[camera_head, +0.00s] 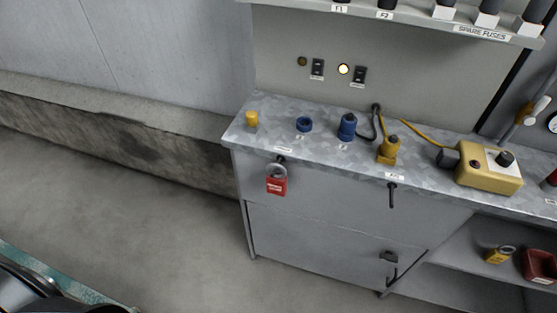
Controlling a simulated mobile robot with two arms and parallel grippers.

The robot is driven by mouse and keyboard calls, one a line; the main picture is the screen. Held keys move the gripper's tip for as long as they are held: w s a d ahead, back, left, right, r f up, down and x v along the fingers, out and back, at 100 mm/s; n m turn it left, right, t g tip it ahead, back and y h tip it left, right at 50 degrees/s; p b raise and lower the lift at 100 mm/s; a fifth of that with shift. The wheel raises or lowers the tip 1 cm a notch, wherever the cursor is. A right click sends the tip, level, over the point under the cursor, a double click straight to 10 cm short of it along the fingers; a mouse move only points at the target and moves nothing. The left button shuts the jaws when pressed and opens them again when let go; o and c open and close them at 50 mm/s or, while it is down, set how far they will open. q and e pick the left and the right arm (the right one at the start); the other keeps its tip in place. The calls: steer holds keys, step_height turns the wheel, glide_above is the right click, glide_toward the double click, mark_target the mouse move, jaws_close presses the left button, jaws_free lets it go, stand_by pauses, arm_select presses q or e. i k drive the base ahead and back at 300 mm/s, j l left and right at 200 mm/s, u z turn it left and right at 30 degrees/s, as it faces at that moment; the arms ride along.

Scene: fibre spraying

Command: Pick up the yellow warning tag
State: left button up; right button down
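A small yellow piece with dark marks and a loop (500,254) lies on the lower right shelf. It may be the yellow warning tag, but it is too small to tell it from a padlock. A red padlock with a pale label (276,184) hangs from the front of the grey cabinet, below the countertop edge. Neither of my grippers is in view.
A red container (540,266) stands on the lower shelf. The floor at left is clear.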

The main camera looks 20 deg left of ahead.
mark_target(497, 256)
steer(key=z, duration=1.45)
steer(key=i+l, duration=0.15)
steer(key=l, duration=0.15)
steer(key=i+l+z, duration=0.1)
steer(key=i+l, duration=0.1)
steer(key=l, duration=0.1)
